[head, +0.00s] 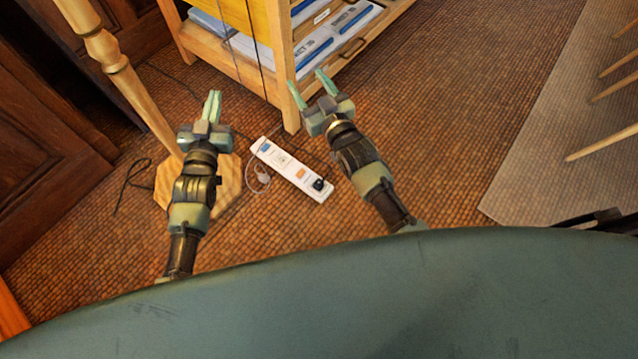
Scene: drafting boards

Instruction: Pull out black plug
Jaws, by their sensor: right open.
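The black plug (318,185) sits at the lower right end of a white power strip (289,174) on the carpet. My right gripper (307,82) is open and empty, above and beyond the strip in the picture, in front of the wooden shelf. My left gripper (213,97) is up and left of the strip. Its fingers look close together, seen nearly edge-on, with nothing visible between them. Neither gripper touches the plug.
A wooden shelf unit (291,75) with boxes and papers stands behind the strip. A wooden stand with an octagonal base (228,168) is at left, near my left arm. A dark cord lies by it. A grey mat (560,130) is at right; carpet between is clear.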

